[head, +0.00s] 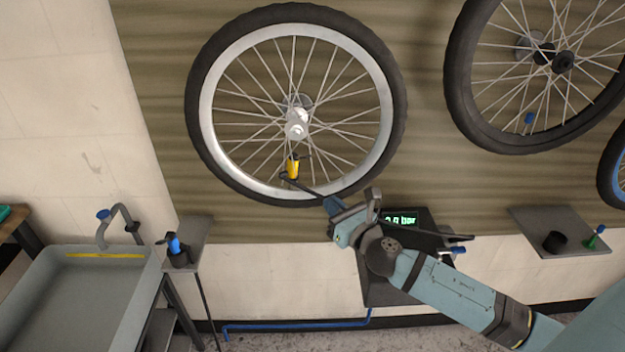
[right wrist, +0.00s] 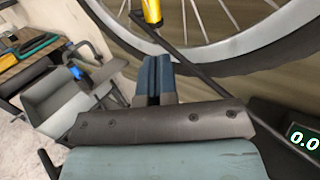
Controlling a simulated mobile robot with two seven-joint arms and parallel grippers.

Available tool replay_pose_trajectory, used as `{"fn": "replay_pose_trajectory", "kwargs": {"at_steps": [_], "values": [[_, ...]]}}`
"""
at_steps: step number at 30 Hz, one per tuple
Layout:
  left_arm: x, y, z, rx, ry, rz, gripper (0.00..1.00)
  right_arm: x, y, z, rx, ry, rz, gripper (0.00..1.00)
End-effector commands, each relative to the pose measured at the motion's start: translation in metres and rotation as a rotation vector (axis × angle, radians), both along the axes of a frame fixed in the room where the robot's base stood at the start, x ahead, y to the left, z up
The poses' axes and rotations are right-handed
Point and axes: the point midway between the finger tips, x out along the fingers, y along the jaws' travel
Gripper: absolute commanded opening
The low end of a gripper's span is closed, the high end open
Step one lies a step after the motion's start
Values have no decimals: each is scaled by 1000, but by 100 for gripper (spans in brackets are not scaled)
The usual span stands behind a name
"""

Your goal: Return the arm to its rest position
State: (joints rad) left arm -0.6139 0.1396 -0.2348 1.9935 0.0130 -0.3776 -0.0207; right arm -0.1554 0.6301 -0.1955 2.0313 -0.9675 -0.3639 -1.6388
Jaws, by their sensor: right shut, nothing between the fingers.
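My right arm (head: 455,290) reaches in from the lower right in the head view. My right gripper (head: 332,203) is just below the lower rim of the left wheel (head: 208,95), in front of the wall panel. In the right wrist view its blue fingers (right wrist: 155,78) are together with nothing between them. A yellow chuck (head: 293,168) sits inside the wheel's lower rim with a dark hose running from it past my gripper; it also shows in the right wrist view (right wrist: 152,10). My left gripper is not in view.
A black pump unit with a green display (head: 399,219) stands behind my right wrist. A shelf (head: 560,236) with a black cup is at right. A small shelf (head: 200,235) and a grey sink (head: 85,300) are at left. More wheels (head: 460,90) hang at upper right.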

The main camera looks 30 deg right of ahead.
Motion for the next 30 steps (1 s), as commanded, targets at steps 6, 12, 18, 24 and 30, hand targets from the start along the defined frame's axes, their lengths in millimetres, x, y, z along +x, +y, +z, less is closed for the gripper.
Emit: {"fn": "replay_pose_trajectory", "kwargs": {"at_steps": [6, 12, 18, 24, 30], "values": [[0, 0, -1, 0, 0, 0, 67, -5, 0, 0, 0, 0, 0, 0], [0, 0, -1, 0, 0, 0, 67, -4, 0, 0, 0, 0, 0, 0], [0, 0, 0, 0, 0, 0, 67, -5, 0, -1, 12, 5, 0, 0], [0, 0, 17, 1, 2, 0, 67, -29, 20, -38, 453, 152, 5, 0], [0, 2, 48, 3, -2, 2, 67, -100, 74, -110, 1482, 426, -132, 0]]}}
